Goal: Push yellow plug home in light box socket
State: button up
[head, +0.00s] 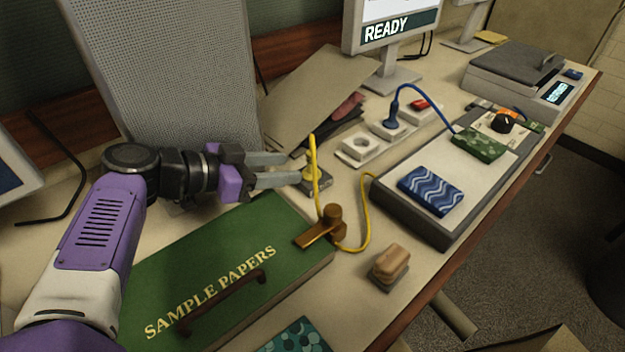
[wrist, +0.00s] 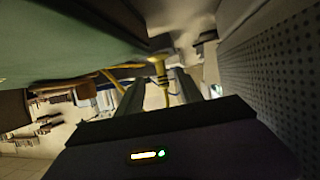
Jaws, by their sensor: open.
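My gripper (head: 300,169) is open, its fingers pointing right, beside an upright yellow cord (head: 315,160). In the wrist view the yellow plug (wrist: 160,70) shows beyond and between my two open fingers (wrist: 160,93), with no clear contact. In the head view the plug's body is hard to tell apart from the cord and the small grey block (head: 317,182) at my fingertips. The cord runs down past a brown clip (head: 331,222) and loops to the light box (head: 440,232). A white socket (head: 360,147) with an empty-looking round face lies right of my gripper.
A blue plug (head: 391,112) stands in another socket, beside a red switch (head: 419,104). A green sample papers box (head: 215,275) lies below my arm.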

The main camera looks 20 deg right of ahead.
aim_at(311, 171)
jog(key=x, duration=0.7)
jog(key=shift+d+f, duration=0.2)
jog(key=shift+c, duration=0.2)
grip_shut()
